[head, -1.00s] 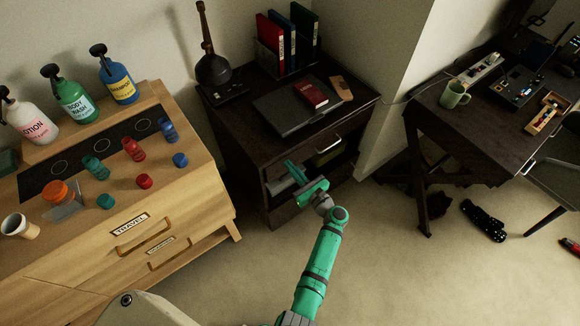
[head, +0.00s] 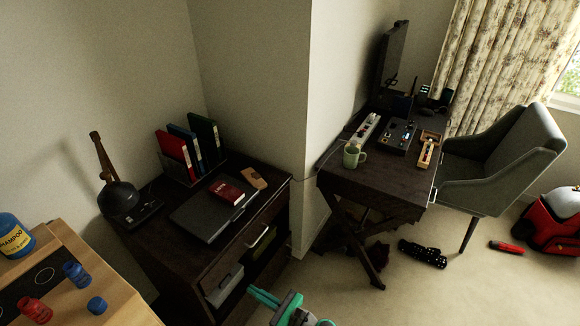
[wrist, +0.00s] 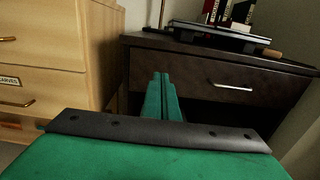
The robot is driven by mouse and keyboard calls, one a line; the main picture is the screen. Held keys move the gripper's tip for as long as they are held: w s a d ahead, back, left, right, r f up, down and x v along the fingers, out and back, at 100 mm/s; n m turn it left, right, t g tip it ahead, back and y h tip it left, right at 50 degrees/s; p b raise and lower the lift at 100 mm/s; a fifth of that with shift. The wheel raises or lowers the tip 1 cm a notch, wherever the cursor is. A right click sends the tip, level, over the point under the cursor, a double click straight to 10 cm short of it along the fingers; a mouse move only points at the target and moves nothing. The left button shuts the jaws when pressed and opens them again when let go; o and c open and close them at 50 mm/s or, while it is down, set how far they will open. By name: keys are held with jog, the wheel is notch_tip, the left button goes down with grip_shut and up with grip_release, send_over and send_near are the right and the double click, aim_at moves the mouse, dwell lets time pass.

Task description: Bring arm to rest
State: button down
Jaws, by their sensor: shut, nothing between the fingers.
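My gripper (head: 270,299) is at the bottom of the head view, low in front of the dark cabinet (head: 262,232). In the wrist view its two green fingers (wrist: 161,92) lie together, with nothing between them. The fingers point toward the dark cabinet front and its drawer (wrist: 225,86), which has a silver handle. Most of my arm is cut off by the lower edge of the head view.
A light wood dresser (head: 85,300) with bottles stands at the left. A dark desk (head: 380,182) with a mug (head: 353,155) is right of the wall corner.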

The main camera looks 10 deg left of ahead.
jog(key=s+d+f+n+t+h, duration=0.1)
jog(key=s+d+f+n+h, duration=0.25)
jog(key=s+f, duration=0.4)
jog(key=s+d+f+n+h, duration=0.2)
jog(key=s+d+f+h, duration=0.35)
jog(key=s, duration=0.25)
jog(key=s+d+r+n+t+h, duration=0.1)
jog(key=s+d+n+h, duration=0.25)
jog(key=s, duration=0.35)
jog(key=s+d+r+n+t+h, duration=0.1)
jog(key=s+r+n, duration=0.3)
jog(key=r, duration=0.5)
jog(key=s+d+r+n+t+h, duration=0.1)
jog(key=r+n, duration=0.4)
jog(key=r, duration=0.5)
jog(key=s+d+r+n+t+h, duration=0.2)
jog(key=s+r+n+t, duration=0.2)
jog(key=r, duration=0.5)
jog(key=s, duration=0.2)
jog(key=shift+s+d+r+n, duration=0.3)
jog(key=shift+n, duration=0.1)
